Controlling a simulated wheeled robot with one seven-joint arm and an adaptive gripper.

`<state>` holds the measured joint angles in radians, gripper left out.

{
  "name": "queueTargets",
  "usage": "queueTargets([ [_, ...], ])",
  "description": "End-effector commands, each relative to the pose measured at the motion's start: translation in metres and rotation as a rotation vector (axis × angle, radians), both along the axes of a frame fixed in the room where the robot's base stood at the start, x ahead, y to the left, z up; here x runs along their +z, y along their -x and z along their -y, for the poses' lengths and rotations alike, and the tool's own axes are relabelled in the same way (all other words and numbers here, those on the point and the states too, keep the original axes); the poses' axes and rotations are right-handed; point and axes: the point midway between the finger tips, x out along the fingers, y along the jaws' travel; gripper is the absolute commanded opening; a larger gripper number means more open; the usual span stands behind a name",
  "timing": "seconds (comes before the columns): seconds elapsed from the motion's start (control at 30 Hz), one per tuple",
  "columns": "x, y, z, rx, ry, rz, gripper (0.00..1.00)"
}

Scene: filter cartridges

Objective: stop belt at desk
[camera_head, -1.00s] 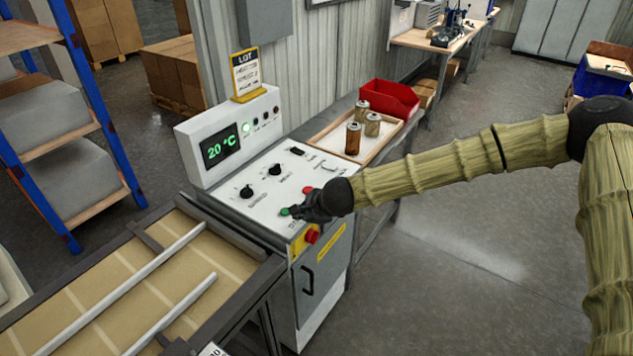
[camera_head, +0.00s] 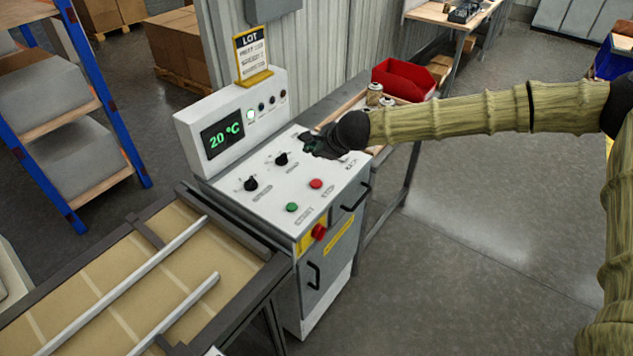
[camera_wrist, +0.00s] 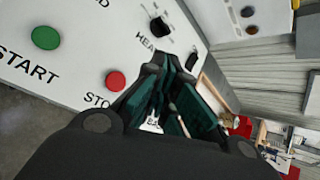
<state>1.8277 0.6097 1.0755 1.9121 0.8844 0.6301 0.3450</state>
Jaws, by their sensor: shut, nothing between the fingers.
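The white control desk (camera_head: 225,190) carries a red button (camera_head: 316,184) and a green button (camera_head: 292,207). The wrist view shows the red button labelled STO…, partly hidden (camera_wrist: 115,81), and the green one labelled START (camera_wrist: 45,38). My gripper (camera_head: 312,146) is shut and empty. It is over the back right of the desk top, beyond the red button and apart from it. Its dark fingers (camera_wrist: 165,85) show in the wrist view, to the right of the red button. The belt (camera_head: 105,285) runs off the desk's left side.
Two black knobs (camera_head: 281,159) (camera_head: 251,184) stand on the panel. A red knob on yellow (camera_head: 319,232) is on the desk's front. The display (camera_head: 222,140) reads 20 °C. A LOT sign (camera_head: 253,55) stands on top. A red bin (camera_head: 403,80) and cans (camera_head: 374,93) lie behind my arm.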

Motion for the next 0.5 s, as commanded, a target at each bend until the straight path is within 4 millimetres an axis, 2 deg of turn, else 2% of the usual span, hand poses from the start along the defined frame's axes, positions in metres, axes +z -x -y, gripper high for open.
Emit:
queueTargets([
  [0.27,-0.016,0.0,-0.002,0.002,0.001,-0.001,0.0],
  [0.5,-0.041,0.0,-0.003,0.003,0.0,-0.001,0.0],
])
